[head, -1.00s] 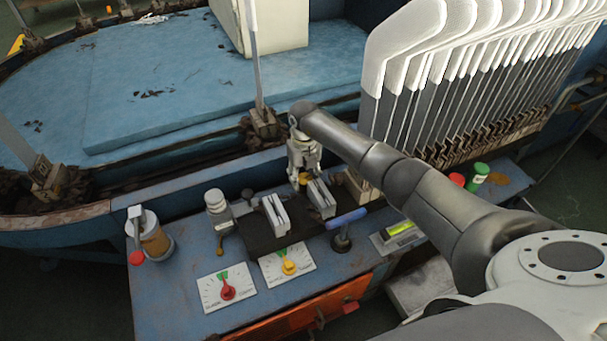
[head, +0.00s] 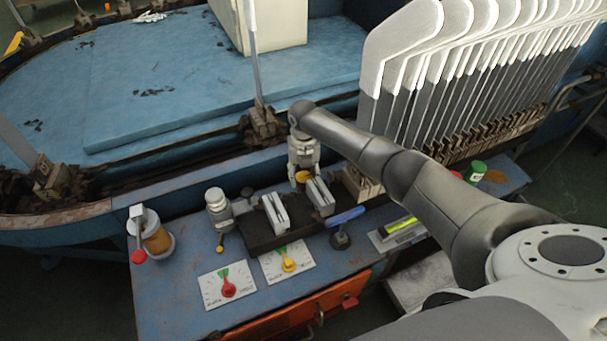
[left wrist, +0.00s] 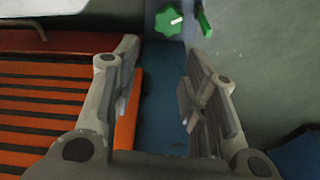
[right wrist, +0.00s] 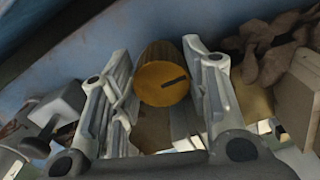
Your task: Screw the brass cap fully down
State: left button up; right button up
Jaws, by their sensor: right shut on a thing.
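The brass cap (right wrist: 163,84) is a round, knurled piece with a dark slot across its face, and it sits between the fingers of my right gripper (right wrist: 162,80). In the head view the cap (head: 302,177) shows just below my right gripper (head: 303,167), behind the grey vise jaws. The gripper is shut on the cap. The thread under the cap is hidden. My left gripper (left wrist: 158,85) is open and empty in the left wrist view and is outside the head view.
The blue bench (head: 180,290) carries a vise (head: 275,213), two dial cards (head: 228,285), a blue-handled tool (head: 346,217) and a jar (head: 155,238). White sock boards (head: 430,50) stand at the right. A green knob (left wrist: 169,21) lies beyond my left fingers.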

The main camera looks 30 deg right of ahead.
aim_at(304, 175)
jog(key=o, duration=1)
notch_tip(304, 175, up, 12)
jog(key=shift+r, duration=0.1)
